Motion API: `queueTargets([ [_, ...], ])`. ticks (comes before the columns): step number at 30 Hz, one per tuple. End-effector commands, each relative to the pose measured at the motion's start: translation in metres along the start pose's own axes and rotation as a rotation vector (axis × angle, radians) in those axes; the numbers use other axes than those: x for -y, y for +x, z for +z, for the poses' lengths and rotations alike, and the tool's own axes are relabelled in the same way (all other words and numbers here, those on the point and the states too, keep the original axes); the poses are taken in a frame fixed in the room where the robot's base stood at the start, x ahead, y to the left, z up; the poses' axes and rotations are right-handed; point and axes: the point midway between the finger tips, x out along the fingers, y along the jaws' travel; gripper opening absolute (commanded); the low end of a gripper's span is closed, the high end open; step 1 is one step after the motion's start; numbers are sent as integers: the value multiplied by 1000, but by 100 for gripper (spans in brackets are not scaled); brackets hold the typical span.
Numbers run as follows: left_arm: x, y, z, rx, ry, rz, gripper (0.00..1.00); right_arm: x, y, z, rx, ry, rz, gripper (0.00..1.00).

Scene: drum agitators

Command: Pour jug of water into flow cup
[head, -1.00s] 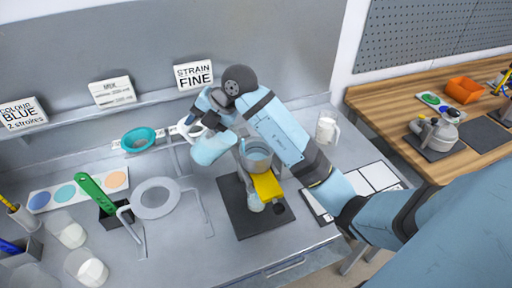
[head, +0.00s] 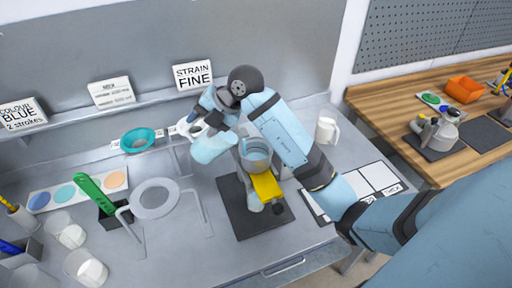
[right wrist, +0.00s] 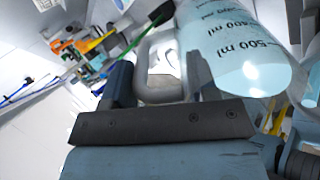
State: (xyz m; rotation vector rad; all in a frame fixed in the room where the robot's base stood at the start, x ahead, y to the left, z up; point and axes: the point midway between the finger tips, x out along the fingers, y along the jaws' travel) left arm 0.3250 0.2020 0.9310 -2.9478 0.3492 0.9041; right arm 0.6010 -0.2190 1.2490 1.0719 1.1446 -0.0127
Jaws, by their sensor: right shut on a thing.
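A clear measuring jug (head: 211,147) with pale blue water is in the air over the bench in the head view, tilted with its body towards the lower left. My right gripper (head: 213,122) is shut on its handle. In the right wrist view the jug (right wrist: 238,40) shows 400 and 500 ml marks, and its pale handle (right wrist: 150,65) is at the gripper. A metal cup (head: 257,155) with bluish content sits just right of the jug, above a yellow part. I cannot tell whether this is the flow cup. My left gripper is out of view.
A ring stand (head: 155,198) stands at left of the dark mat (head: 238,215). A teal strainer (head: 138,140) is behind it. Beakers (head: 86,268) crowd the front left. A white jug (head: 327,130) stands right of my arm. Signs (head: 193,75) line the back shelf.

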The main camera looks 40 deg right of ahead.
Motion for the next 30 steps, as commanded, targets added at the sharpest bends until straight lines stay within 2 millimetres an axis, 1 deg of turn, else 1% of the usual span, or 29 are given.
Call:
queueTargets([
  [8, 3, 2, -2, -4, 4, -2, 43, 0, -2, 0, 0, 1, 23, 7],
  [14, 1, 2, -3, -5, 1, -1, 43, -1, -4, 0, 0, 0, 32, 7],
  [23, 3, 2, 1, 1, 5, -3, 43, 0, -6, 0, 1, 2, 51, 7],
  [30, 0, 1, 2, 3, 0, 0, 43, -1, -8, 0, 1, 0, 62, 7],
])
